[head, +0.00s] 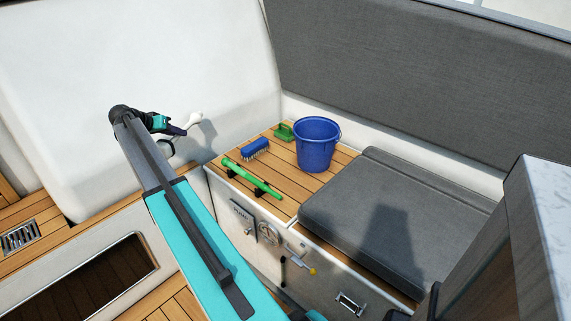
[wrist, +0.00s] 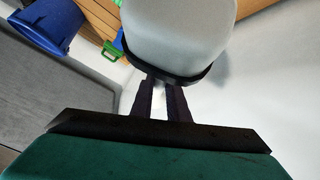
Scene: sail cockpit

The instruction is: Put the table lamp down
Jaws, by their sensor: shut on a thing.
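My gripper (head: 178,130) is at the end of my raised arm, in front of the white cockpit wall, left of the wooden bench top. In the wrist view its two dark fingers (wrist: 163,100) are shut on a thin pale part of the table lamp. The lamp's rounded white head (wrist: 180,38), with a dark rim, fills the top middle of that view.
The slatted wooden bench top (head: 285,180) carries a blue bucket (head: 316,146), a blue brush (head: 255,148), a green-handled item (head: 284,132) and a green tube (head: 252,179). A grey cushion (head: 390,220) lies to the right. Bare slats show between the items.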

